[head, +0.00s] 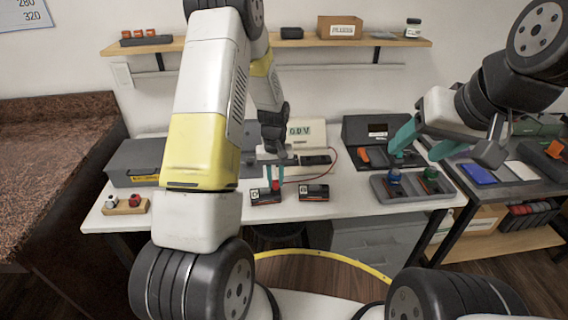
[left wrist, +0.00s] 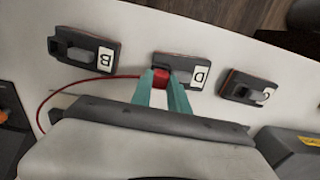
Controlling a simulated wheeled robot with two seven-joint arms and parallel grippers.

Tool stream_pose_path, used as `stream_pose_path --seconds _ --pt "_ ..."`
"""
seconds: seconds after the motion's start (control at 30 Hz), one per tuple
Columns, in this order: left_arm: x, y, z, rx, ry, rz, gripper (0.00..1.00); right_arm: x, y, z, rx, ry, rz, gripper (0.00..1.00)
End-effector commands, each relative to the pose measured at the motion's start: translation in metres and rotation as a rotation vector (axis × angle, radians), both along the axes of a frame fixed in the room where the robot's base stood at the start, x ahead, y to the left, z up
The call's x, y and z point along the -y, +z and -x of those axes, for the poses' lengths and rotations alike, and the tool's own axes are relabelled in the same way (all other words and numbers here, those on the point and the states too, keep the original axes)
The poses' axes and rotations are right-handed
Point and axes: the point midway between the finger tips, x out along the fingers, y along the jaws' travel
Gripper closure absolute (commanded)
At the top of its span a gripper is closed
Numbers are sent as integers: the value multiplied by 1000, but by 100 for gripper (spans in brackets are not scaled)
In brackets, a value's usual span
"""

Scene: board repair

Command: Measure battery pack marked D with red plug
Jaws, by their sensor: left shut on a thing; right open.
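Battery pack D (left wrist: 181,70) lies between packs B (left wrist: 86,49) and C (left wrist: 249,88) in the left wrist view. In the head view, D (head: 265,197) lies left of B (head: 314,193); C is hidden, probably behind my left arm. My left gripper (head: 274,175) is shut on the red plug (left wrist: 160,79), holding it at pack D's edge; I cannot tell whether it makes contact. A red cable (left wrist: 62,93) trails from the plug. The meter (head: 307,133) behind reads about 0.0 V. My right gripper (head: 420,145) is open and empty above the right side.
A grey tray (head: 413,190) with a blue knob (head: 394,176) and a green knob (head: 430,174) sits at the bench's right. A wooden block (head: 124,206) with red and white pieces and a grey case (head: 133,163) are at left. A shelf (head: 250,46) runs above.

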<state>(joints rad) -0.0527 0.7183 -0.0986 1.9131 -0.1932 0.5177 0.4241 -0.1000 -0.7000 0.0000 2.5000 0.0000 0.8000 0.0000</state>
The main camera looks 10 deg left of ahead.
Motion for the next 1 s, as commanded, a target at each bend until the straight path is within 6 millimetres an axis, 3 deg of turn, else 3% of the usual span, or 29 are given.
stream_pose_path --seconds 0.47,0.5,0.63,0.83,0.93,1.0 --pt "0 -3 0 1 0 0 100 0 0 0 0 0 0 41" --pt "0 -3 0 1 0 0 77 0 0 0 0 0 0 41" --pt "0 -3 0 1 0 0 54 0 0 0 0 0 0 41" --pt "0 -3 0 1 0 0 54 0 0 0 0 0 0 41" --pt "0 -3 0 1 0 0 41 0 0 0 0 0 0 41" --pt "0 -3 0 1 0 0 41 0 0 0 0 0 0 41"
